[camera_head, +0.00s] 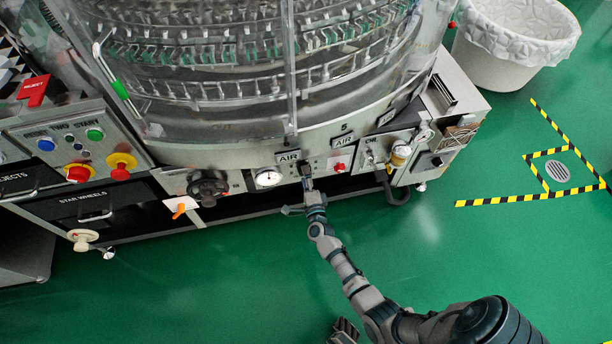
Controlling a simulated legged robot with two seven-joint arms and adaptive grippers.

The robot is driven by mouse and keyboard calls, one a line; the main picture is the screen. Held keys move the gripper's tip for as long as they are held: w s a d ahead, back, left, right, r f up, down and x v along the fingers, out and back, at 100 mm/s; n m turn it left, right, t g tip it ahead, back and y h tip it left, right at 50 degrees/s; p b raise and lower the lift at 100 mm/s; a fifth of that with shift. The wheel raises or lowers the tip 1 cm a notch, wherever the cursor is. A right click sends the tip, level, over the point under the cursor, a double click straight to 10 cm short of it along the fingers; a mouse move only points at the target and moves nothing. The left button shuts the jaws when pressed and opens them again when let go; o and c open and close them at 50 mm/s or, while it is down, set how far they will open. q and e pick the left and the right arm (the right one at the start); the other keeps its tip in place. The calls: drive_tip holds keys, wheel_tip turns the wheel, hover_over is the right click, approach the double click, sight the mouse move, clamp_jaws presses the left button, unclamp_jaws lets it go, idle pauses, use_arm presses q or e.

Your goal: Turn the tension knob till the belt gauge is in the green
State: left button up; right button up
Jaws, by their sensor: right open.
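A black, lobed knob (208,187) sits on the front panel of the washer, left of centre. I take it for the tension knob, but no label for it is legible. A small round white gauge (267,178) is just to its right; its needle and colour zones are too small to read. My right gripper (306,186) is open at the panel's front, right of the gauge and below the AIR label, apart from the black knob. I cannot tell whether it touches the panel. A dark jointed part of mine (343,330), possibly my left gripper, is cut off at the bottom edge.
An orange lever (180,210) and a pale handwheel (83,237) project from the machine's lower left. Red and yellow buttons (121,166) stand further left. A white bin (512,45) is at the top right. The green floor (200,290) in front is clear.

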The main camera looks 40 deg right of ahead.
drive_tip(key=v, duration=1.1)
drive_tip(key=shift+s, duration=0.35)
drive_tip(key=shift+f, duration=0.1)
